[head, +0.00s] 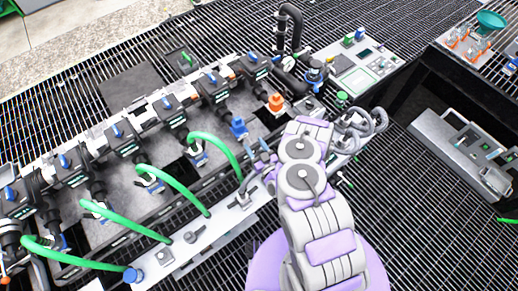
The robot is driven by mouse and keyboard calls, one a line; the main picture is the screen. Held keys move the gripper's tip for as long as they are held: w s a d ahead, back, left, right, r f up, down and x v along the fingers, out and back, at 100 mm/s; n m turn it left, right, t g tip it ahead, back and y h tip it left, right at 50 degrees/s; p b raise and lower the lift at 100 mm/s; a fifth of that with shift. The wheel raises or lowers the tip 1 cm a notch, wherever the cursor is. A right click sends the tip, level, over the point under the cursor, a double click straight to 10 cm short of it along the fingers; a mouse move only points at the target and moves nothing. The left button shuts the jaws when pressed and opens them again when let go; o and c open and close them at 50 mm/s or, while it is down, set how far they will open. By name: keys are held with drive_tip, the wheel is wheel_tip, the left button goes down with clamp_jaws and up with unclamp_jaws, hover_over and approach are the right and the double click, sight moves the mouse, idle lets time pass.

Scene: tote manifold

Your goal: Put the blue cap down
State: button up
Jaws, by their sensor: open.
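My gripper (257,155) is open beside the manifold, at the left of my arm's end. Its fingers are small in the head view. A blue cap-like piece (239,128) stands just beyond the fingertips, up and to the left, on the manifold's grey plate. It looks apart from the fingers, though the gap is hard to judge. Another blue cap-like piece (133,275) sits at the lower left end of the pale front rail (225,222). I cannot tell from this view which of the two is the task's cap.
Several green hoses (172,188) arch over the front of the manifold. Black valves with blue handles (212,88) line its back. An orange fitting (276,102) stands near my arm. A control panel (365,78) is at the upper right. Grating floor surrounds it.

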drive_tip(key=w+a+r+n+g, duration=0.2)
drive_tip(key=w+a+r+g, duration=0.2)
drive_tip(key=w+r+g, duration=0.4)
wheel_tip(320, 180, up, 8)
drive_tip(key=s+d+f+h, duration=0.1)
drive_tip(key=s+d+h, duration=0.1)
drive_tip(key=s+d+r+m+g+h, duration=0.1)
drive_tip(key=s+d+r+g+h, duration=0.1)
drive_tip(key=s+d+r, duration=0.35)
drive_tip(key=s+d+r+m+g+h, duration=0.1)
drive_tip(key=s+d+r+g+h, duration=0.15)
drive_tip(key=s+r, duration=0.45)
drive_tip(key=s+d+r+m+g, duration=0.1)
drive_tip(key=s+d+r, duration=0.2)
drive_tip(key=s+r, duration=0.2)
drive_tip(key=s+d+r+m+g+h, duration=0.1)
drive_tip(key=s+r, duration=0.5)
drive_tip(key=s, duration=0.6)
drive_tip(key=shift+s+d+r+m+g, duration=0.2)
drive_tip(key=shift+d+m+g, duration=0.45)
drive_tip(key=shift+d, duration=0.5)
drive_tip(key=shift+o, duration=0.4)
drive_tip(key=s+r+m+g, duration=0.2)
drive_tip(key=s+r, duration=0.1)
drive_tip(key=s, duration=0.9)
drive_tip(key=shift+r, duration=0.2)
